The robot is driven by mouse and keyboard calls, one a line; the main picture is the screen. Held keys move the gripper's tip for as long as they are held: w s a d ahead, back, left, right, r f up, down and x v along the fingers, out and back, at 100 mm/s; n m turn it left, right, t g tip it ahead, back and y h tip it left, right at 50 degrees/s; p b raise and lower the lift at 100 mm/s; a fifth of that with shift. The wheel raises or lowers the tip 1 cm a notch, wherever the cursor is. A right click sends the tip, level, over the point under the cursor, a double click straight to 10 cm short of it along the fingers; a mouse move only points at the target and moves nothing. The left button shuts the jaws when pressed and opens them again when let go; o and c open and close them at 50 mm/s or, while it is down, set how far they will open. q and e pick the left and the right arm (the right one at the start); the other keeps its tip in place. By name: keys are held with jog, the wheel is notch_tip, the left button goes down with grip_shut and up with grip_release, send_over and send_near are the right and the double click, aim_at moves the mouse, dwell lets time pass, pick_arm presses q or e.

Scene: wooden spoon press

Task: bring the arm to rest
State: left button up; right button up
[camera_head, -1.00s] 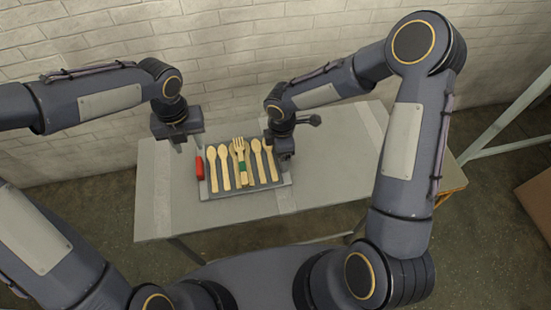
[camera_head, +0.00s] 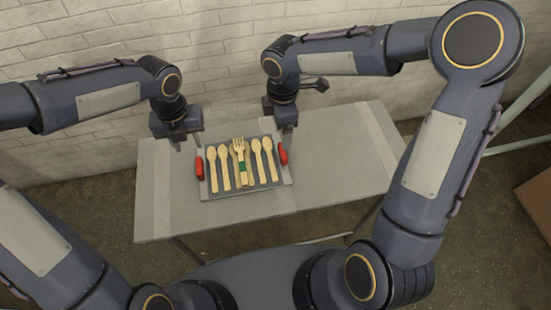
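My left gripper (camera_head: 188,143) hangs above the table behind the left end of the tray, its two fingertips apart with nothing visible between them. My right gripper (camera_head: 281,124) is raised behind the tray's right end, apart from the red handle there; its finger gap does not show clearly. The grey tray (camera_head: 240,190) lies on the table with a red handle at its left end (camera_head: 200,168) and another at its right end (camera_head: 283,154). Several wooden spoons (camera_head: 224,166) and a wooden fork (camera_head: 239,150) lie in it, with a small green band (camera_head: 241,169) near the middle.
The grey table (camera_head: 330,160) has free room right of the tray and a narrower strip to its left. A white brick wall (camera_head: 235,60) stands behind. A brown box (camera_head: 537,205) and a pale metal frame are at the far right.

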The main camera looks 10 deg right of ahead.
dwell(0.4)
pick_arm(q)
jog(key=s+a+r+n+t, duration=0.2)
jog(key=s+a+r+n, duration=0.7)
jog(key=n, duration=0.7)
pick_arm(e)
jog(key=s+d+r+m+t+y, duration=0.1)
jog(key=s+d+r+m+t, duration=0.1)
jog(key=s+d+r+m, duration=0.7)
pick_arm(q)
jog(key=s+r+n+t+h, duration=0.1)
jog(key=s+n+t+h, duration=0.2)
jog(key=s+n, duration=0.9)
jog(key=n, duration=0.9)
jog(key=shift+s+n+t+h, duration=0.15)
jog(key=shift+n+t+h, duration=0.15)
jog(key=shift+h, duration=0.1)
pick_arm(e)
jog(key=s+r+m+t+y, duration=0.1)
jog(key=s+m+t+y, duration=0.1)
jog(key=s+m, duration=0.8)
jog(key=shift+s+m+t+y, duration=0.35)
jog(key=shift+s+t, duration=0.45)
jog(key=shift+s, duration=0.35)
pick_arm(q)
jog(key=shift+d, duration=0.1)
pick_arm(e)
jog(key=shift+a, duration=0.1)
